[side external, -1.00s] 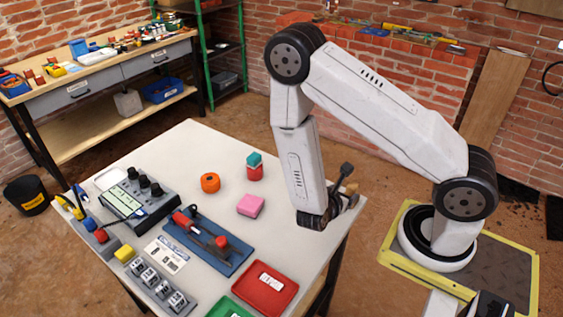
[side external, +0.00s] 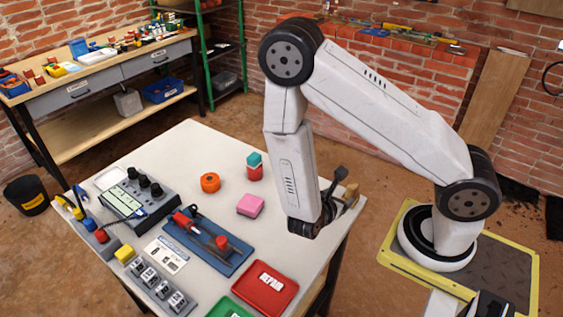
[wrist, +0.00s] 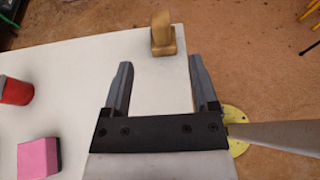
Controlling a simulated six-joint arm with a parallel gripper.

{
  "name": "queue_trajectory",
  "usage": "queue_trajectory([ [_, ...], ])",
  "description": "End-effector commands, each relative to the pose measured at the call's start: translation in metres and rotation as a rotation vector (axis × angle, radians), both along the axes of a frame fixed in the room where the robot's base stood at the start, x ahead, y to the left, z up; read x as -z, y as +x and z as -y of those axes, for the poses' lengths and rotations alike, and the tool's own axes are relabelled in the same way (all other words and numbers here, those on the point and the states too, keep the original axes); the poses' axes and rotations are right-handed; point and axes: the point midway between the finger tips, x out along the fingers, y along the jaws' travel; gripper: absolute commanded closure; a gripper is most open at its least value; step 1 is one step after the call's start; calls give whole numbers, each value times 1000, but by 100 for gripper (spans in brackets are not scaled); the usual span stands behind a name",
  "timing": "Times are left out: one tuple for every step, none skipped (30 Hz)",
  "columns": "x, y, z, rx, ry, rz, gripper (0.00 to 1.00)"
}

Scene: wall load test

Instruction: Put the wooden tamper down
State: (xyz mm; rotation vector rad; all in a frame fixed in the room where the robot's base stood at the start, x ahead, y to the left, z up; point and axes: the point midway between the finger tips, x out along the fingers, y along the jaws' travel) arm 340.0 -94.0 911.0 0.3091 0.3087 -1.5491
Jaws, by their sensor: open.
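The wooden tamper (wrist: 162,38) stands upright on the white table near its edge, at the top of the wrist view. In the side external view, its wooden part (side external: 351,192) shows partly hidden behind my gripper (side external: 307,228). In the wrist view, my gripper (wrist: 161,63) is open, with its two fingers wide apart and nothing between them. The tamper is beyond the fingertips, apart from them.
A pink block (side external: 250,205) and a stacked red and teal piece (side external: 255,167) stand on the table (side external: 200,140), with an orange ring (side external: 210,182) nearby. A red tray (side external: 284,304) and a blue mat (side external: 180,235) with tools lie nearer the front.

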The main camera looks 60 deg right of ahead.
Motion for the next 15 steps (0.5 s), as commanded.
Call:
queue_trajectory([
  [0,0,0,0,0,0,24],
  [0,0,0,0,0,0,24],
  [0,0,0,1,0,1,24],
  [0,0,0,4,2,2,24],
  [-1,0,0,8,4,3,24],
  [-1,-1,0,17,8,6,24],
  [-2,-2,0,27,12,9,24],
  [-3,-2,0,39,17,15,24],
  [-5,-3,0,59,27,23,24],
  [-6,-5,-1,79,36,30,24],
  [-7,-6,-1,101,48,39,24],
  [-9,-8,-2,136,65,53,24],
  [-11,-9,-3,165,82,67,24],
  [-13,-11,-5,198,98,80,24],
  [-16,-14,-7,245,125,102,24],
])
